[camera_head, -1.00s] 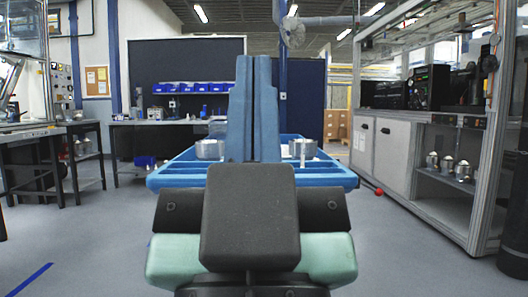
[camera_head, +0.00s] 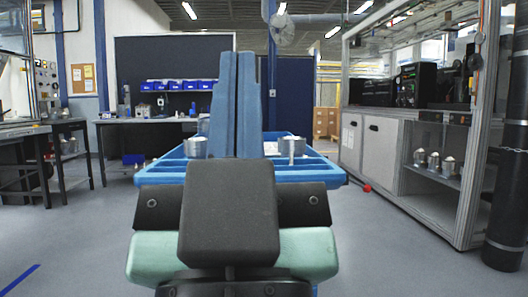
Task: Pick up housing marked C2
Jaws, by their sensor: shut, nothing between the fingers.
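A metal housing (camera_head: 195,147) sits in the blue tray (camera_head: 160,178) left of my gripper. A second metal housing (camera_head: 292,146) sits in the tray to the right. No mark can be read on either, so I cannot tell which is C2. My gripper (camera_head: 237,56) stands in front of the tray's middle, with its two blue fingers upright and shut together, nothing between them. The fingers and my dark wrist hide the middle of the tray.
A glazed cabinet (camera_head: 400,160) on the right holds several metal parts (camera_head: 433,162) on a shelf. Workbenches (camera_head: 150,121) stand at the left and back. A dark cylinder (camera_head: 508,205) stands at the far right.

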